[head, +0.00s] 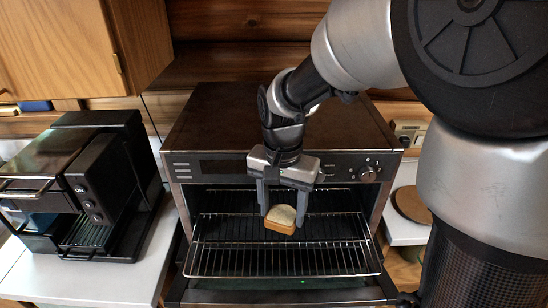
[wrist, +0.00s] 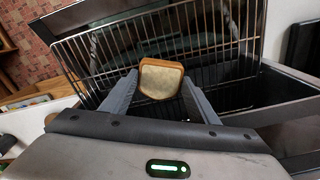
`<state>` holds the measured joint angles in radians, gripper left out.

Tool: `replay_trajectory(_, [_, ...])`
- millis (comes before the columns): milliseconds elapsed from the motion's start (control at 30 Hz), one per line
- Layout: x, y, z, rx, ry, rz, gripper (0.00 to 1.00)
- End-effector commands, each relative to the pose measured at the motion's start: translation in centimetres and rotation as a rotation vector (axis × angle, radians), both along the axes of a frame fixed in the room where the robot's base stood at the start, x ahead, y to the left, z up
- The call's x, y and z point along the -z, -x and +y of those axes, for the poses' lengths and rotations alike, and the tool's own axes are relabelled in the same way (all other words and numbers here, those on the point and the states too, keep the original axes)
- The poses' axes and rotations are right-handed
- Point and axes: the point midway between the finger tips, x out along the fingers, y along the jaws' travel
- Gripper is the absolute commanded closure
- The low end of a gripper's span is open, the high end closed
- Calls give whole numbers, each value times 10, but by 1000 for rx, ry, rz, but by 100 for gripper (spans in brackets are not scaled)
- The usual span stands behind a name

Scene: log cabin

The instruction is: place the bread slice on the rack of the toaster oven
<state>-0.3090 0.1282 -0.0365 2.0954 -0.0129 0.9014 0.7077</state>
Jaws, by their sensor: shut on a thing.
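The bread slice (head: 281,219) is pale with a brown crust. My gripper (head: 282,208) is shut on it, with one finger at each side. In the wrist view the bread slice (wrist: 161,79) sits between the fingertips of my gripper (wrist: 160,88). The toaster oven (head: 270,112) is open at the front, and its wire rack (head: 225,262) extends forward out of it. In the head view the bread appears over the back part of the extended rack; whether it touches the wires is not clear. The rack (wrist: 90,62) also shows behind the bread in the wrist view.
A black coffee machine (head: 95,190) stands on the white counter (head: 110,285) at the left. A wooden cabinet (head: 70,50) hangs at the upper left. A round wooden board (head: 410,204) lies right of the oven. The visible rack wires around the bread are clear.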

Motion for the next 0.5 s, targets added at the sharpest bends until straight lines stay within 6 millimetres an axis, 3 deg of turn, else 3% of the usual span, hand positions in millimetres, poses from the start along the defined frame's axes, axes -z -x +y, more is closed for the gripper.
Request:
replay_trajectory(333, [41,0,0,0,1,4,67])
replay_trajectory(500, [51,0,0,0,0,0,67])
